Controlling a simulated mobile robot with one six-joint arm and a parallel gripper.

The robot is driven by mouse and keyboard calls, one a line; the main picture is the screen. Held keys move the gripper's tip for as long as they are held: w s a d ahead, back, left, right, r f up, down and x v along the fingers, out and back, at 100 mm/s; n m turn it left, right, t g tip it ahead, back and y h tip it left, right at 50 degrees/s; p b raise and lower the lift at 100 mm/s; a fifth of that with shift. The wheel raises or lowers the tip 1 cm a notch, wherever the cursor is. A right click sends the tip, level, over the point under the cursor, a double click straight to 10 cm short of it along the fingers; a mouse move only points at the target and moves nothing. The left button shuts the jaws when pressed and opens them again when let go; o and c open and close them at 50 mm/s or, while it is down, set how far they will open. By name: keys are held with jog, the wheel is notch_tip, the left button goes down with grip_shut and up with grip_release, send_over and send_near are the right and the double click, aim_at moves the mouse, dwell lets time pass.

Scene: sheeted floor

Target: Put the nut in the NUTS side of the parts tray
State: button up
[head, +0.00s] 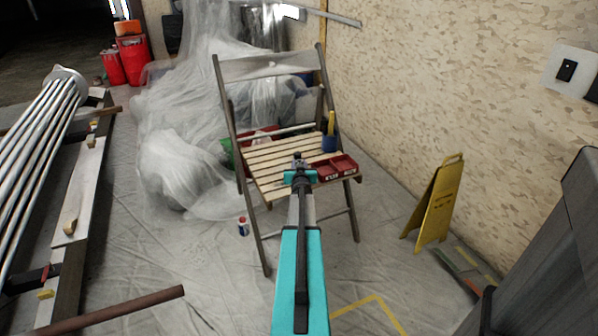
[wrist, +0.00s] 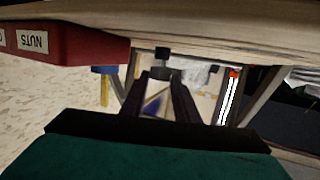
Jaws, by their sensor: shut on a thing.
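My gripper (head: 299,172) is above the front part of the chair's slatted seat, just left of the parts tray. In the wrist view, which is upside down, its fingers (wrist: 161,78) close on a small dark piece, the nut (wrist: 162,55); its shape is hard to make out. The red parts tray (head: 335,160) sits at the seat's right front, with two compartments and white labels. The wrist view shows its red wall (wrist: 85,47) with an upside-down NUTS label (wrist: 32,40) on the half nearer my gripper. The tray's inside is hidden there.
The wooden folding chair (head: 268,178) holds a blue cup (head: 329,144) with a yellow item, behind the tray. A yellow floor sign (head: 436,203) stands to the right by the wall. Metal pipes (head: 40,130) lie at left. A small can (head: 243,227) stands on the sheeted floor.

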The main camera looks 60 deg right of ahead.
dwell(0.3)
jog(key=shift+w+f+b, duration=0.1)
jog(key=shift+f+b, duration=0.65)
jog(key=shift+f, duration=1)
jog(key=shift+f, duration=0.1)
jog(key=o, duration=1.1)
jog(key=shift+p+v, duration=0.45)
jog(key=shift+v, duration=5.55)
